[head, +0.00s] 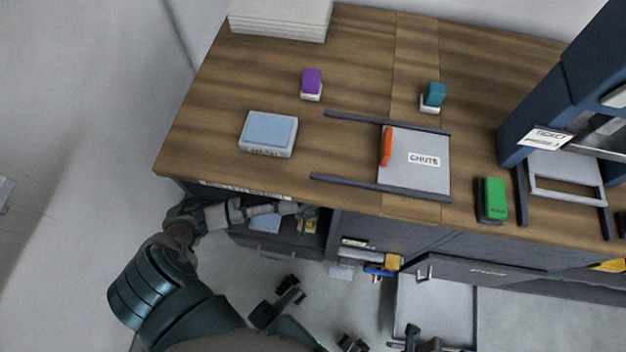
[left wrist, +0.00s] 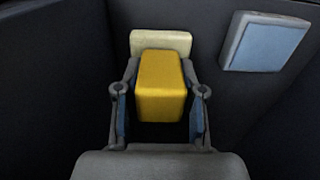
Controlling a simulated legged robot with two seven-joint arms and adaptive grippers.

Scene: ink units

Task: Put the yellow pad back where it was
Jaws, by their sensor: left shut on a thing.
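My left gripper (head: 306,213) reaches under the desk's front edge into an open dark compartment. In the left wrist view the left gripper (left wrist: 160,95) is shut on a yellow block (left wrist: 161,85), its fingers on both sides. A cream part (left wrist: 160,42) shows at the block's far end. The block resembles the coloured stamps on the desk more than a flat pad. A flat yellow thing (head: 608,265) shows partly at the right edge; I cannot tell whether it is the yellow pad. Dark parts at the bottom of the head view may be my right gripper (head: 422,342); its jaws are unclear.
A light blue pad (left wrist: 264,42) lies in the compartment, right of the gripper. On the desk stand a blue pad (head: 269,132), a purple stamp (head: 311,84), a teal stamp (head: 432,97), a green block (head: 492,200) and the chute plate (head: 420,175). Dark compartment walls (left wrist: 50,80) are close.

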